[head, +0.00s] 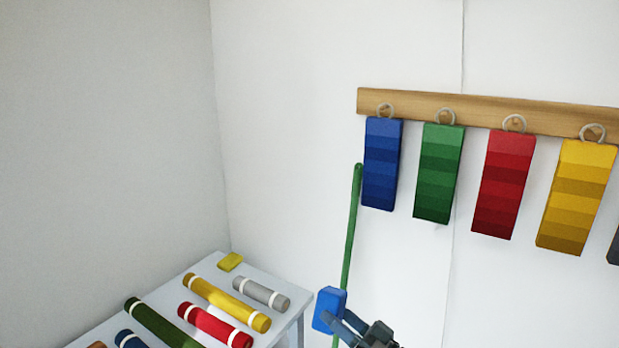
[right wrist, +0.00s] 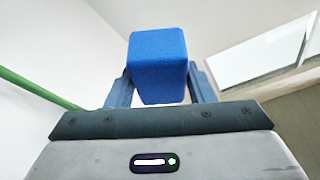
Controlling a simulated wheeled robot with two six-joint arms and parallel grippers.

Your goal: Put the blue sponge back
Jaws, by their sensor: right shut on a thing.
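The blue sponge (head: 328,309) is a small blue block held up in front of the white wall at the bottom middle of the head view. My right gripper (head: 340,322) is shut on it. The right wrist view shows the sponge (right wrist: 158,65) between the two fingers of my right gripper (right wrist: 160,92), sticking out past their tips. A yellow sponge-like block (head: 231,262) lies at the back corner of the pale table (head: 264,264). My left gripper is in neither view.
Rolled cloths lie on the table, among them a grey roll (head: 261,294), a yellow roll (head: 227,302) and a red roll (head: 214,325). A green pole (head: 351,230) stands behind the sponge. Colour swatches hang from a wooden rail (head: 470,109) on the wall.

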